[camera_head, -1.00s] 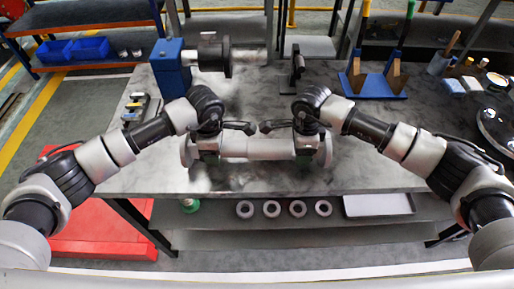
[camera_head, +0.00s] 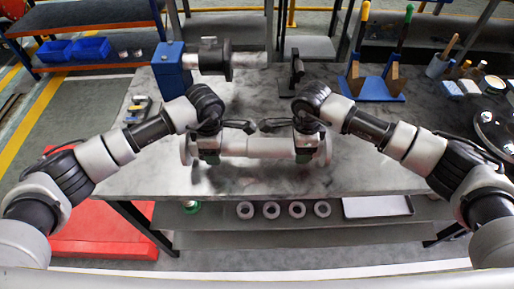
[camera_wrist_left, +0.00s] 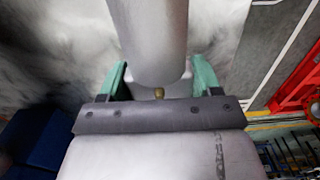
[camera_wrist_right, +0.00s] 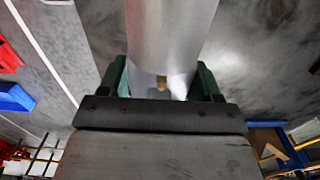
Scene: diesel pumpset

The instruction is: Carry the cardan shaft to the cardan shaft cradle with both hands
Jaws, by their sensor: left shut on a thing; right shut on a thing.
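The cardan shaft (camera_head: 250,147) is a grey metal tube with a round flange at each end. It lies level, left to right, over the front middle of the bench. My left gripper (camera_head: 209,154) is shut around its left part, and my right gripper (camera_head: 306,152) around its right part. The shaft also fills the upper middle of the left wrist view (camera_wrist_left: 147,35) and right wrist view (camera_wrist_right: 168,35), between green fingers. A blue stand (camera_head: 378,93) with two upright tan blocks, apparently the cradle, stands behind and right of the shaft. It is empty.
A blue block with a grey pump-like unit (camera_head: 212,60) stands at the back left of the bench (camera_head: 245,105). A dark upright bracket (camera_head: 297,68) stands at back middle. Cups and a round dark plate are at right. The bench between shaft and stand is clear.

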